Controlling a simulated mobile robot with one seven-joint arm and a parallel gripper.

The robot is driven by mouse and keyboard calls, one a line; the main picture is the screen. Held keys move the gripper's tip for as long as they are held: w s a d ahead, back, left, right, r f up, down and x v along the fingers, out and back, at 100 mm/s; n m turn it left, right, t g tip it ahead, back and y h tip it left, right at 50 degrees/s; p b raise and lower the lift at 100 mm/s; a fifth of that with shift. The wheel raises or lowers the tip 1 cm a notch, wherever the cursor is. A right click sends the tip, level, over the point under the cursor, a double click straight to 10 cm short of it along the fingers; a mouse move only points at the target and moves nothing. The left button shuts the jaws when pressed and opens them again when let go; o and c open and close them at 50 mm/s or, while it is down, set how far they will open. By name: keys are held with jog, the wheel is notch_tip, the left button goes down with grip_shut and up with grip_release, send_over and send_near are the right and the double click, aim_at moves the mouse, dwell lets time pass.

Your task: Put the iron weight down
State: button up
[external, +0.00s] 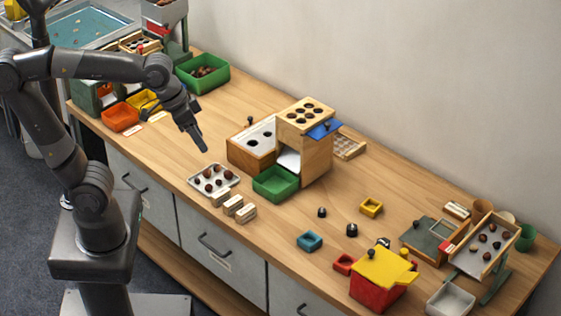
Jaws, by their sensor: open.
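Two small black weights with knobs stand on the wooden bench: one black weight (321,212) and, to its right and nearer the front, another black weight (351,230). I cannot tell which of these is the iron weight. My gripper (202,146) is open and points down above the bench, well to the left of the weights. I see nothing held in it, though its fingers are small in this view.
Below my gripper is a white tray of chestnuts (202,191), with small labelled blocks (233,204) beside it. A wooden box stand (317,160) and green bin (276,183) stand between my gripper and the weights. A blue square tray (309,241) and yellow square tray (371,207) flank the weights.

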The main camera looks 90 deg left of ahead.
jog(key=s+f+m, duration=0.3)
jog(key=s+f, duration=0.1)
jog(key=s, duration=0.3)
jog(key=shift+d+f+t, duration=0.25)
jog(key=shift+f+t, duration=0.05)
jog(key=shift+f, duration=0.05)
